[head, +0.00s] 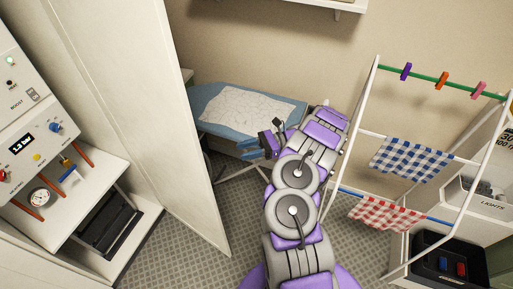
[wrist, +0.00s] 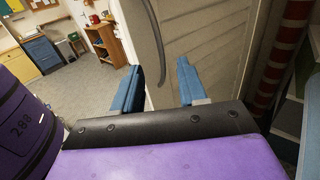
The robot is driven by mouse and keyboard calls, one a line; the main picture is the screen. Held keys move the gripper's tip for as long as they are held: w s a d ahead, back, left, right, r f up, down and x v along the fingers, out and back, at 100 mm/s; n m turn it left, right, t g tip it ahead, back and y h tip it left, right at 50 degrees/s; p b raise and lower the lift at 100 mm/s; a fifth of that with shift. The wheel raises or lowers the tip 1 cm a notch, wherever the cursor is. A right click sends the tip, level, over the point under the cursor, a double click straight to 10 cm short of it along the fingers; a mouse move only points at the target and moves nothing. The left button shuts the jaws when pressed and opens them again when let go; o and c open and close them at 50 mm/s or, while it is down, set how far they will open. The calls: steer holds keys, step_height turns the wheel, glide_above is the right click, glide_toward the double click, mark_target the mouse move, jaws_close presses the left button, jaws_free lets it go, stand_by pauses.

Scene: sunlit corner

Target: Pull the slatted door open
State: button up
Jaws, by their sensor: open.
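The door (head: 150,110) is a tall cream panel in the head view, its plain side showing, standing out from an open closet at left. In the wrist view its slatted face (wrist: 205,42) fills the upper middle, with a long curved dark handle (wrist: 155,40). My gripper (head: 250,150) is right of the door's free edge in the head view. In the wrist view my gripper (wrist: 160,70) has its two blue fingers apart, with the handle appearing between them. I cannot tell whether they touch it. Nothing is held.
A closet with a control unit (head: 30,130) is at left. An ironing board (head: 210,98) stands behind my gripper. A drying rack (head: 373,75) with checked cloths stands at right. Patterned floor (head: 235,205) is clear by the door's lower edge. A room opens left in the wrist view.

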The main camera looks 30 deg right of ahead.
steer(key=shift+b+v, duration=0.3)
steer(key=shift+v, duration=1.4)
